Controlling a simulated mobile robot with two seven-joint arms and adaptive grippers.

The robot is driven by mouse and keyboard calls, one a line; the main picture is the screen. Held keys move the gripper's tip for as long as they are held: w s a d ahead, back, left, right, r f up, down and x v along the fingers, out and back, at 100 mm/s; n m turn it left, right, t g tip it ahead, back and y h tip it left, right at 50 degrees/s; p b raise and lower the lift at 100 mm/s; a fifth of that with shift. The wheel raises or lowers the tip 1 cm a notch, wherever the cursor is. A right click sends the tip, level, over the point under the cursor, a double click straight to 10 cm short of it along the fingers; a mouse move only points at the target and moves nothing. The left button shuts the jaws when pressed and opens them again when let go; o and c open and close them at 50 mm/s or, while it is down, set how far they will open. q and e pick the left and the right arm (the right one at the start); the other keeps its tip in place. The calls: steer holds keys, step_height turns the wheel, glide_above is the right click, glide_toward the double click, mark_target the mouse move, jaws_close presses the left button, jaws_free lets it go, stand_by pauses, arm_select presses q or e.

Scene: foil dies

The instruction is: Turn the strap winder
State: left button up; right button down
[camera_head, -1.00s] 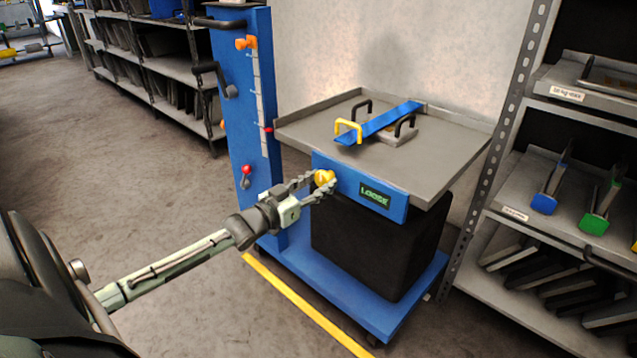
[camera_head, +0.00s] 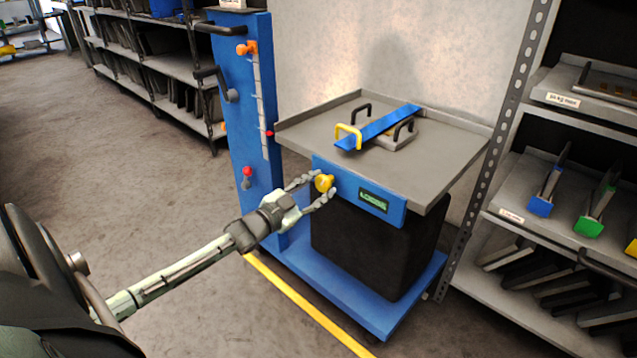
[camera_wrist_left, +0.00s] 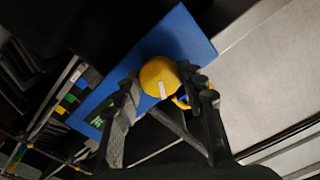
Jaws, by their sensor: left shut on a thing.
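The strap winder is a yellow round knob (camera_head: 324,183) on the blue front panel (camera_head: 343,186) of the grey-topped cart. My left gripper (camera_head: 318,190) reaches it from the left, shut on the knob, with one finger on each side. In the left wrist view the knob (camera_wrist_left: 159,77) shows a white mark, between the dark fingers (camera_wrist_left: 163,100). A small green-lit display (camera_head: 374,200) sits right of the knob; its word looks like LOOSE. A blue strap (camera_head: 385,124) lies over a plate with handles on the cart top. My right gripper is out of view.
The cart's grey top (camera_head: 440,160) has a raised rim. A blue column (camera_head: 235,110) with levers stands left of the knob. Shelving (camera_head: 515,180) with trays is close on the right. Open floor (camera_head: 120,210) lies to the left.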

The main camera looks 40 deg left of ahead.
arm_select(q)
steer(key=m, duration=0.3)
steer(key=shift+m+p, duration=0.3)
steer(key=shift+m, duration=2)
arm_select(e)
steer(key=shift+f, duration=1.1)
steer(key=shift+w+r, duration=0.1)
arm_select(q)
steer(key=o, duration=1.1)
steer(key=shift+o, duration=0.2)
steer(key=s+a, duration=0.1)
steer(key=s, duration=1.1)
